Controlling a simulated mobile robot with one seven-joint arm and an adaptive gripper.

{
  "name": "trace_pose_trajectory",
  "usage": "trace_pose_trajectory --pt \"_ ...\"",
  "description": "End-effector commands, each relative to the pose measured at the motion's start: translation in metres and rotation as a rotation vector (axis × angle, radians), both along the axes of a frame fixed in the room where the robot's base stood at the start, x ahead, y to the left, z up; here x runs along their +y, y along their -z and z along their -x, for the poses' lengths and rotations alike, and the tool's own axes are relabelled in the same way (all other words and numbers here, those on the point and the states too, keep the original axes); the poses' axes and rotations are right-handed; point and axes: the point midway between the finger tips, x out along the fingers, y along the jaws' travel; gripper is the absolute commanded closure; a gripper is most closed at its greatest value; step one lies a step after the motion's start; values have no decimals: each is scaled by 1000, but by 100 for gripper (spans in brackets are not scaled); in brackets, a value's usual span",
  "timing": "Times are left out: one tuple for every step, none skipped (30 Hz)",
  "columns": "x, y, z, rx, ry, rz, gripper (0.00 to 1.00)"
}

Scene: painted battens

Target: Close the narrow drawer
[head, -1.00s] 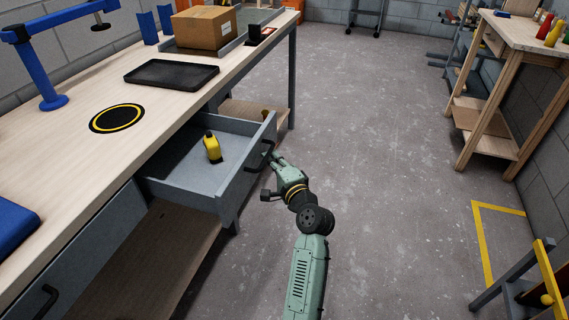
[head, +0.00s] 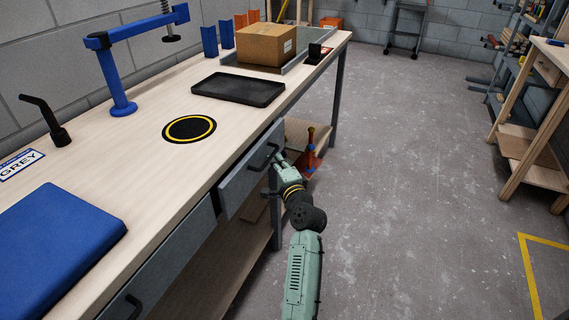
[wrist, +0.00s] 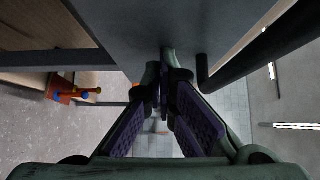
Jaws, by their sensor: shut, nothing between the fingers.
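The narrow drawer (head: 242,184) is under the bench top, with its grey front close to the bench edge. It seems to stand slightly proud of the neighbouring drawer front. Its inside is hidden, and so is the yellow bottle seen in it earlier. Its black bar handle (head: 264,158) also shows at the right in the wrist view (wrist: 204,76). My gripper (head: 277,158) is shut and empty, at the drawer front beside the handle. In the wrist view my gripper (wrist: 162,72) points at the grey drawer front (wrist: 180,25); whether the tips touch it I cannot tell.
A wider drawer (head: 172,262) with its own handle sits to the left. The bench top holds a black tray (head: 238,89), a cardboard box (head: 266,44) and a blue case (head: 55,238). A red-orange object (head: 309,155) stands on the lower shelf.

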Motion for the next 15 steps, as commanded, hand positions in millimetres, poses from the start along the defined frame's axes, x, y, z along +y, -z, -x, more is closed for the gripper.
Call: trace_pose_trajectory --pt "6 -1 -2 2 -4 1 100" --pt "8 -1 -3 1 -3 0 100" --pt "11 -1 -4 0 -2 0 100" --pt "13 -1 -4 0 -2 0 100" --pt "14 -1 -5 0 -2 0 100" --pt "16 -1 -5 0 -2 0 100" --pt "17 -1 -6 0 -1 -1 100" --pt "18 -1 -6 0 -1 -1 100" --pt "19 0 -7 0 -1 0 100" --pt "19 0 -7 0 -1 0 100" --pt "19 0 -7 0 -1 0 100" --pt "20 0 -7 0 -1 0 100" --pt "20 0 -7 0 -2 0 100" --pt "20 0 -7 0 -2 0 100" --pt "21 0 -7 0 -2 0 100"
